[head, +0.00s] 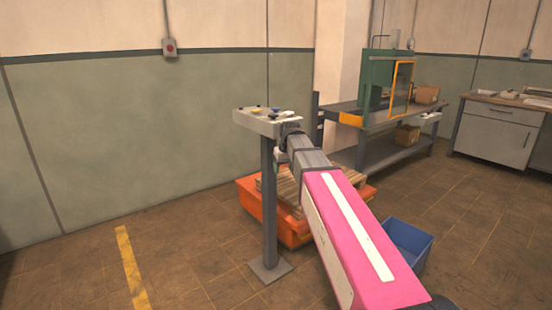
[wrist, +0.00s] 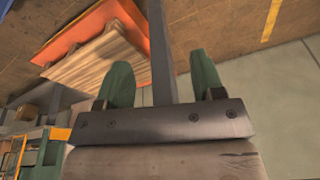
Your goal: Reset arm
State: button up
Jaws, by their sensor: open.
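My gripper (wrist: 161,72) is open in the wrist view, with its two green fingers apart and nothing held between them. The grey post of the control stand (wrist: 159,50) shows between the fingers, beyond them. In the head view my pink arm reaches forward to the control stand (head: 269,195). The stand has a pale box (head: 262,127) on top with several small coloured controls. The end of my arm is small and dark beside the box's right side. I cannot tell whether it touches the box.
A blue bin (head: 418,243) is on the floor right of my arm. A workbench (head: 372,131) with a green machine (head: 375,65) stands behind. The floor at left is clear.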

jog(key=s+d+f+m, duration=0.1)
jog(key=s+d+f, duration=0.2)
jog(key=s+f, duration=0.4)
jog(key=s+d+f+m+g, duration=0.1)
jog(key=s+d+f, duration=0.3)
jog(key=s+f, duration=0.4)
jog(key=s+d+f+m+g+h, duration=0.1)
jog(key=s+d+f, duration=0.2)
jog(key=s+f, duration=0.5)
notch_tip(320, 180, down, 3)
jog(key=shift+d+f+m, duration=0.1)
jog(key=shift+d+m, duration=0.2)
jog(key=shift+d, duration=0.1)
